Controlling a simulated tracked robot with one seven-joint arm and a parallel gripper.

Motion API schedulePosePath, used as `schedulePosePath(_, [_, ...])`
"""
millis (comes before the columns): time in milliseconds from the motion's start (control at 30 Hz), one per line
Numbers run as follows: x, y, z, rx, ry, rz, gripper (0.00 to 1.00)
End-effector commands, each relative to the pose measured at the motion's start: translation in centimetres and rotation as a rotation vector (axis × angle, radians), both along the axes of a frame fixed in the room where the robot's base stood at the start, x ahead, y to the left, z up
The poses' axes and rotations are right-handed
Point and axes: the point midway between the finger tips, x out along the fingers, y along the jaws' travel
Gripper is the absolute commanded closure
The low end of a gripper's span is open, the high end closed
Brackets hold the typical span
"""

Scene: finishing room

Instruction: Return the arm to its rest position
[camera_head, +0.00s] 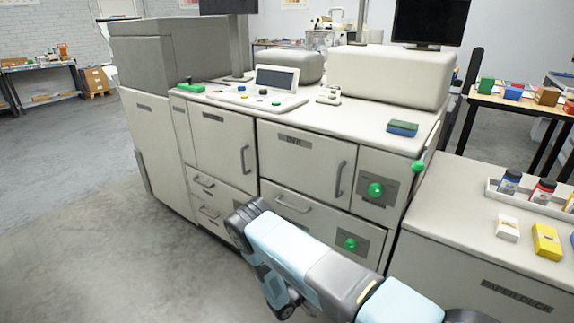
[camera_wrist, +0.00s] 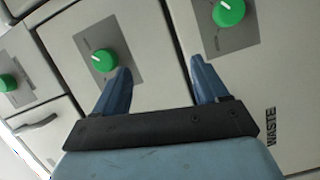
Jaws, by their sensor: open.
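My arm (camera_head: 307,262) reaches forward from the lower right in the head view, bent in front of the cream machine cabinet (camera_head: 224,146). My gripper (camera_wrist: 161,92) shows in the wrist view with its two blue fingers apart and nothing between them. The fingers point toward the cabinet front. A green knob (camera_wrist: 104,60) on a grey plate lies just beyond the left fingertip, and another green knob (camera_wrist: 229,12) lies beyond the right one. I cannot tell whether a finger touches the left knob. In the head view the gripper's fingers are hidden behind my arm.
The cabinet front has an upper knob (camera_head: 375,189), a lower knob (camera_head: 350,244) and bar handles (camera_head: 340,178) that stick out. The paper deck (camera_head: 483,233) stands close at right, with a white tray (camera_head: 493,192) and a yellow box (camera_head: 546,241). Open floor (camera_head: 75,220) lies to the left.

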Motion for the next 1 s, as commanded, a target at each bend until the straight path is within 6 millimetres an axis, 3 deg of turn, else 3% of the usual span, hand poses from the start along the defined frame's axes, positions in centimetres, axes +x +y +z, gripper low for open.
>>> schedulePosePath(200, [2.0,-0.2,6.9,0.046,0.027,-0.144,0.27])
schedulePosePath(500, [3.3,-1.1,15.8,0.135,0.083,-0.318,0.27])
schedulePosePath(1000, [2.4,-3.7,30.1,0.350,0.195,-0.532,0.27])
